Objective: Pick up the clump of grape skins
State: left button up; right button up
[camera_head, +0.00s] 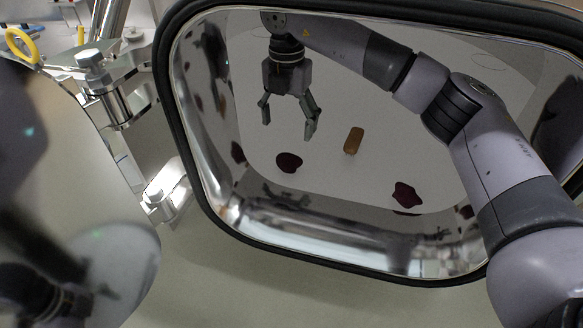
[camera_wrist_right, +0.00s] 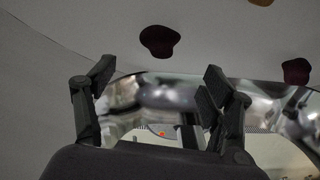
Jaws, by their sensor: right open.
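Two dark purple clumps of grape skins lie on the pale floor inside the steel vat. In the head view one clump (camera_head: 289,162) lies left of centre, and the other clump (camera_head: 407,195) lies to the right, near the front wall. In the wrist view they show as the first clump (camera_wrist_right: 159,41) at the top middle and the second clump (camera_wrist_right: 297,71) at the right. My right gripper (camera_head: 288,128) is open and empty, pointing down inside the vat. In the head view it appears just above the first clump, apart from it. The wrist view shows its spread fingers (camera_wrist_right: 156,76). My left gripper is not in view.
A brown-orange block (camera_head: 353,141) lies between the clumps, slightly farther back. The vat opening has a black rim (camera_head: 205,205) around my right arm. Shiny walls mirror the clumps. A steel hinge (camera_head: 168,187) and a polished round door (camera_head: 75,190) stand at left.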

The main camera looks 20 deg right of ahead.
aim_at(287, 157)
notch_tip(287, 157, down, 6)
jog(key=shift+f+b, duration=0.15)
jog(key=shift+b, duration=0.4)
notch_tip(287, 157, down, 3)
jog(key=shift+w+r+b, duration=0.1)
jog(key=shift+r+b, duration=0.1)
jog(key=shift+b, duration=0.2)
jog(key=shift+f, duration=1)
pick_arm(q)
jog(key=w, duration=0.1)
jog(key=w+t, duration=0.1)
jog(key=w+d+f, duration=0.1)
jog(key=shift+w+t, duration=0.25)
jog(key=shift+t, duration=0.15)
pick_arm(e)
jog(key=shift+c, duration=0.2)
jog(key=c, duration=1.3)
